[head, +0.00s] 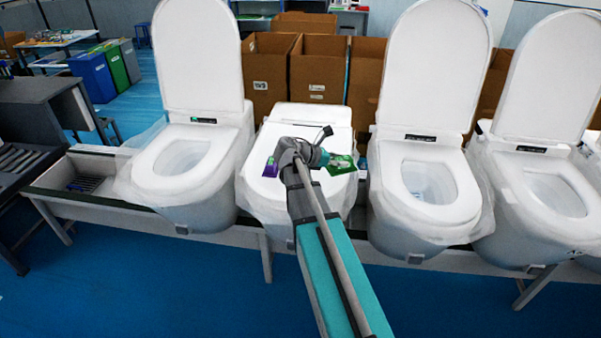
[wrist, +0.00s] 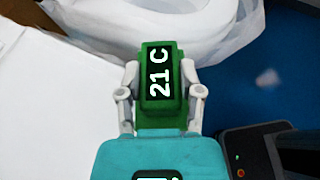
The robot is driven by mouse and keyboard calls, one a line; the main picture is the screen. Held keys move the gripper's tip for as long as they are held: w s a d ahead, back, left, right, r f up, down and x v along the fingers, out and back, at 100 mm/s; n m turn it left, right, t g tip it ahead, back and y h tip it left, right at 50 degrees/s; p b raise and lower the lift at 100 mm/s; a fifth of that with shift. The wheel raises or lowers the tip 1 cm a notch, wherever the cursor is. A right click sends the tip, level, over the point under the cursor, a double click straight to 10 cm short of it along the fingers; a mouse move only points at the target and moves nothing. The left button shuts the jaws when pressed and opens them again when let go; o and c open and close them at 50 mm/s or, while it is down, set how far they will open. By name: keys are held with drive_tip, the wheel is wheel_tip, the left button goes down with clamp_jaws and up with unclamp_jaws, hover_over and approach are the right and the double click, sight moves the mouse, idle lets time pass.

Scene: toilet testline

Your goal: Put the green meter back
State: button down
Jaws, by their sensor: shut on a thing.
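The green meter (wrist: 161,88) is between the two fingers of my gripper (wrist: 161,92) in the wrist view. Its dark display reads "21 C" in white, turned sideways. In the head view my gripper (head: 341,164) points right, over the right side of the closed white toilet lid (head: 300,190). The green of the meter shows there among the pale fingers. My gripper is shut on the meter. I cannot tell how high it is above the lid.
A purple item (head: 270,167) lies at the lid's left edge. Open-lidded toilets stand to the left (head: 195,165) and right (head: 425,185), wrapped in clear plastic. A small blue item (head: 362,163) shows right of the gripper. Cardboard boxes (head: 318,68) stand behind. Blue floor (head: 130,285) is clear in front.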

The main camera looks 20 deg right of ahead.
drive_tip(key=w+a+r+n+t+p, duration=0.1)
drive_tip(key=w+a, duration=0.4)
drive_tip(key=a, duration=0.5)
drive_tip(key=w+a+r+n+t+p, duration=0.1)
drive_tip(key=w+a+r+n+t, duration=0.1)
drive_tip(key=w+a, duration=0.4)
drive_tip(key=a+t, duration=0.1)
drive_tip(key=a, duration=0.3)
drive_tip(key=shift+p, duration=0.3)
drive_tip(key=shift+d, duration=0.1)
drive_tip(key=f+b+x, duration=0.1)
drive_tip(key=b+x, duration=0.1)
drive_tip(key=x, duration=0.2)
drive_tip(key=a+f+b+x, duration=0.1)
drive_tip(key=b+x, duration=0.2)
drive_tip(key=x, duration=0.2)
drive_tip(key=f+b+x, duration=0.1)
drive_tip(key=b+x, duration=0.2)
drive_tip(key=x, duration=0.2)
drive_tip(key=shift+w+f, duration=0.2)
drive_tip(key=shift+w, duration=0.15)
drive_tip(key=shift+w+d+f+b, duration=0.1)
drive_tip(key=shift+d+f+b, duration=0.3)
drive_tip(key=shift+b, duration=0.1)
drive_tip(key=shift+r, duration=0.1)
